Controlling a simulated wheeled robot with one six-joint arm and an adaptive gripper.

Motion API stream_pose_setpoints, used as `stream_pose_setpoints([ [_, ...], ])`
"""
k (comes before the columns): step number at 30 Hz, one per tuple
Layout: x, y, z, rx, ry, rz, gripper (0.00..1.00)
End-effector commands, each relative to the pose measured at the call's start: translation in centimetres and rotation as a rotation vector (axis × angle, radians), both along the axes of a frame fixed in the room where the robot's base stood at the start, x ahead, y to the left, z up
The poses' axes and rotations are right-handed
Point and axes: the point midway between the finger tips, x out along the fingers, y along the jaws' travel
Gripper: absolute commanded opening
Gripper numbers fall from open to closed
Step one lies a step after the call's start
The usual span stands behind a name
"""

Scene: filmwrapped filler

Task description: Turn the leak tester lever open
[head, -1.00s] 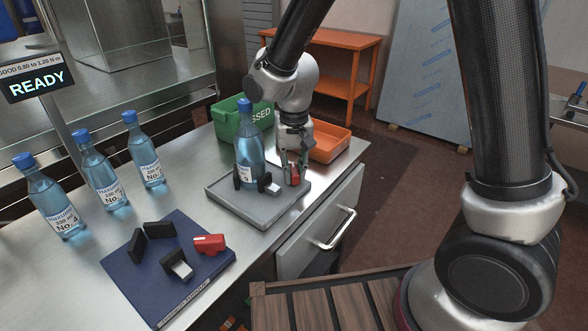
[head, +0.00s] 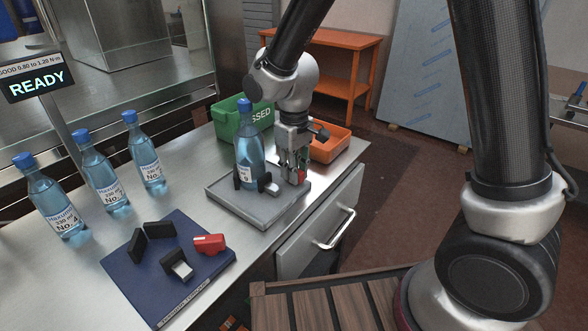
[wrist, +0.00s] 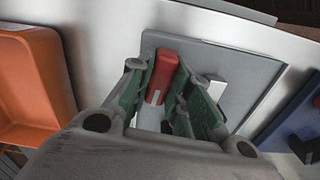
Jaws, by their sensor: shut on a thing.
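The leak tester is a grey plate (head: 228,204) on the steel counter. A blue-capped bottle marked No. 9 (head: 250,150) stands upright on it between black holders. The red lever (wrist: 162,78) is at the tester's right side. My gripper (head: 297,176) is over that side, and its fingers are shut on the red lever, one on each side of it in the wrist view. In the head view the fingers hide most of the lever.
Several blue-capped bottles (head: 103,170) stand along the counter at left. A blue board (head: 150,292) with black blocks and another red lever is in front. A green bin (head: 228,118) and an orange tray (head: 330,147) sit behind the tester. A drawer handle (head: 338,230) juts out below.

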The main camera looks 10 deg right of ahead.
Motion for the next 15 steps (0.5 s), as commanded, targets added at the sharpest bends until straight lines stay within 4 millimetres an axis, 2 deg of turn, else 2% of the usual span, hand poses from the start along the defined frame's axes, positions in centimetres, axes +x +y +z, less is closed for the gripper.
stream_pose_setpoints([
  [15, 0.04, 0.02, 0.04, 0.0, -0.001, 0.486, 0.0],
])
